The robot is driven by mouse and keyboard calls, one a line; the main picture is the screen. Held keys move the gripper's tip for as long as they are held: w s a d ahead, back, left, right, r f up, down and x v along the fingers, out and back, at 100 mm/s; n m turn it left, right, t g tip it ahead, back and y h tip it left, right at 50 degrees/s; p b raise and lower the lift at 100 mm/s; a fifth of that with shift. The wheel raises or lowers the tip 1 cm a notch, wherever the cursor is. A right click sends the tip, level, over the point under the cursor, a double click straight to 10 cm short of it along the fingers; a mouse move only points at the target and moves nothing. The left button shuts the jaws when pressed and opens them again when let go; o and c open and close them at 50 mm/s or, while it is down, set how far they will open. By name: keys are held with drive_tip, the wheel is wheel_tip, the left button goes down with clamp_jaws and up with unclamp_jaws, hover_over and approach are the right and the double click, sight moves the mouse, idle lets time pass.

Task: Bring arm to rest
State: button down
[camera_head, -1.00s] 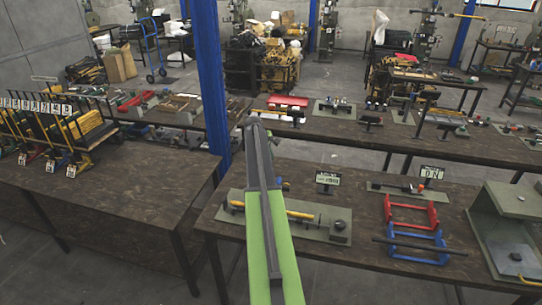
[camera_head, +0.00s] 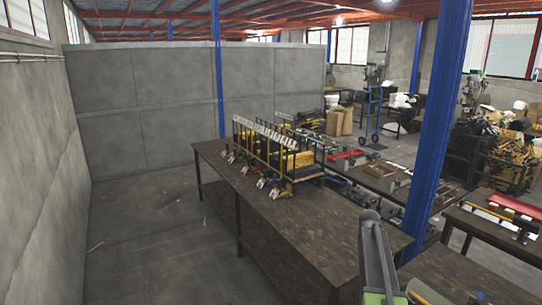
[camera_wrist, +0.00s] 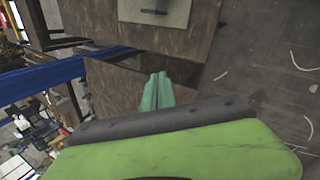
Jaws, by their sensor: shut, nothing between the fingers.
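My gripper (camera_wrist: 158,80) shows in the wrist view as two narrow teal fingers side by side. It is shut and empty, above a brown tabletop. My green and grey arm stands at the lower right of the head view, in front of the worktables; the gripper cannot be made out there.
A brown worktable (camera_head: 318,232) stands in the middle, carrying a rack of yellow tools (camera_head: 290,160). A blue post (camera_head: 437,125) rises just right of my arm. In the wrist view, a pale green plate (camera_wrist: 174,20) lies on a tabletop. Bare floor (camera_head: 150,240) lies left of the table.

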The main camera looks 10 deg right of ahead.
drive_tip(key=s+a+f+y+b, duration=0.1)
drive_tip(key=s+a+f, duration=0.1)
drive_tip(key=a, duration=0.8)
drive_tip(key=s+a+f+y+b, duration=0.1)
drive_tip(key=s+a+f+b, duration=0.15)
drive_tip(key=a, duration=0.65)
drive_tip(key=s+a+f+y, duration=0.1)
drive_tip(key=s+a+f, duration=0.15)
drive_tip(key=a, duration=0.75)
drive_tip(key=s+a+m+g+y, duration=0.1)
drive_tip(key=s+a+m+g, duration=0.1)
drive_tip(key=s+a+m, duration=0.6)
drive_tip(key=s+a, duration=0.1)
drive_tip(key=s, duration=0.4)
drive_tip(key=shift+s+f+g+y+b, duration=0.3)
drive_tip(key=shift+s+b, duration=0.1)
